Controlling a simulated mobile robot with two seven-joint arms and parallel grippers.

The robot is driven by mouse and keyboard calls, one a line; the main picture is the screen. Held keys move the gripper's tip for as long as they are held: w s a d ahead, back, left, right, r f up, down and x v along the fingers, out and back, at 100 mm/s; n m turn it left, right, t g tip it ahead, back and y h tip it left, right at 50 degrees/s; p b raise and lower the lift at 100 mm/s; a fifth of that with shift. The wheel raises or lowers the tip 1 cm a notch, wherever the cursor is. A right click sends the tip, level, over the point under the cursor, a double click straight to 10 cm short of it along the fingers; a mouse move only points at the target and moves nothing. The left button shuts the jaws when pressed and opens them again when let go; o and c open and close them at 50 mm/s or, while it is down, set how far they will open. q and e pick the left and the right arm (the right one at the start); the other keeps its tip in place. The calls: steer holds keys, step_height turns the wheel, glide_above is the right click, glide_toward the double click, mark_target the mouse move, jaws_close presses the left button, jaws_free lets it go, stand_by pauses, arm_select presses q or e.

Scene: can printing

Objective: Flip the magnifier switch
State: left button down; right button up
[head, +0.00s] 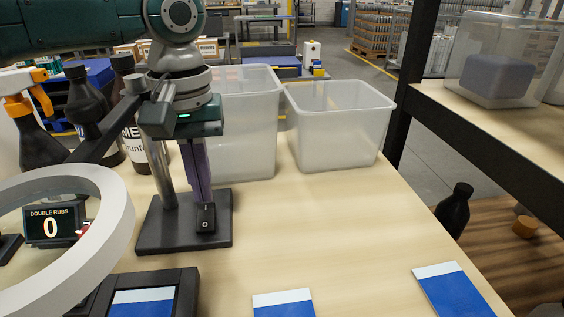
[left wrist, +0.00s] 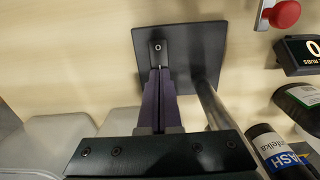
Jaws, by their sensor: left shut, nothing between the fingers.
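The magnifier's white ring (head: 118,220) fills the lower left of the head view. Its dark square base (head: 155,238) stands on the table with a metal post (head: 163,175); the base also shows in the left wrist view (left wrist: 212,40). A small black rocker switch (head: 206,224) with I and O marks sits on the base; in the left wrist view the switch (left wrist: 158,47) shows its O end. My left gripper (head: 204,201) points down, its purple fingers shut and empty, with the tips right at the switch's I end. I cannot tell whether they touch it. My right gripper is not in view.
Two translucent bins (head: 240,140) (head: 335,135) stand behind the base. Bottles (head: 88,110) and a spray bottle (head: 35,130) crowd the left. A counter display (head: 53,225) reads 0. Blue-and-white cards (head: 283,304) (head: 452,290) lie in front. The table's middle right is clear.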

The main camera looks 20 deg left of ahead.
arm_select(q)
steer(key=shift+f+b, duration=0.35)
steer(key=shift+f, duration=0.5)
steer(key=shift+r, duration=0.1)
step_height(320, 180, up, 7)
steer(key=p, duration=0.9)
stand_by(0.4)
steer(key=shift+s+d, duration=0.1)
